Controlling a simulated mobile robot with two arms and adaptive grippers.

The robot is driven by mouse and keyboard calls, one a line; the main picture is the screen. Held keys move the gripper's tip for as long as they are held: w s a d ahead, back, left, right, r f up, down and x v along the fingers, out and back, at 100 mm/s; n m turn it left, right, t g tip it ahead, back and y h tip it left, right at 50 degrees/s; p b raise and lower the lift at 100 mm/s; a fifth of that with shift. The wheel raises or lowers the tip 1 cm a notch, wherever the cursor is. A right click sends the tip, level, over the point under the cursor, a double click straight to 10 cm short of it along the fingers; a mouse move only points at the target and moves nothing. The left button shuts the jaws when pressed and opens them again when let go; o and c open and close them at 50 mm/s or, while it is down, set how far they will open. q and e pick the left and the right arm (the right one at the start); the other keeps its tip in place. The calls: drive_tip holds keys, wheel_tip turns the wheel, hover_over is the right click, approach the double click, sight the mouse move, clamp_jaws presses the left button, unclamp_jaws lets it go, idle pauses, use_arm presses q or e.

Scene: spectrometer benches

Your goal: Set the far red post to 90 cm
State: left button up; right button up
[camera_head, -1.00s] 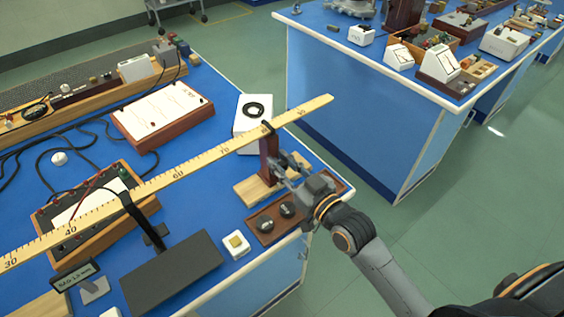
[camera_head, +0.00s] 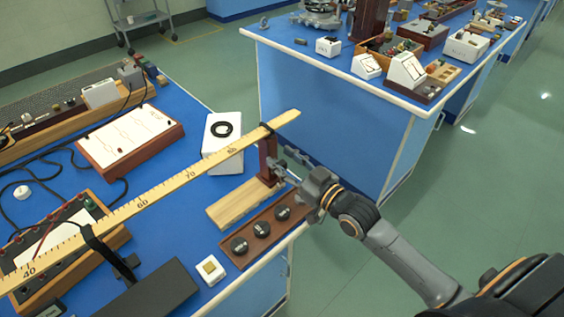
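The far red post (camera_head: 267,162) stands upright near the right end of a pale wooden base (camera_head: 232,205). Its black clip at the top lies across the wooden metre stick (camera_head: 165,192). The clip is a step beyond the 80 label, about where 90 would be; it covers that spot, so I cannot read the exact mark. My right gripper (camera_head: 287,163) is at the post's right side, with its fingers at the post's lower half. I cannot tell whether they are closed on it. My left gripper is not in view.
A brown tray with several black discs (camera_head: 262,230) lies just in front of the base. A white box with a black ring (camera_head: 222,130) stands behind the stick. A small white block (camera_head: 210,269) sits near the edge. Another blue bench (camera_head: 330,120) is beyond a floor gap.

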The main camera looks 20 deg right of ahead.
drive_tip(key=shift+s+a, duration=0.1)
drive_tip(key=shift+s+f, duration=0.1)
drive_tip(key=shift+s, duration=0.05)
drive_tip(key=v, duration=1.1)
drive_tip(key=shift+s+d, duration=0.2)
drive_tip(key=shift+s, duration=0.1)
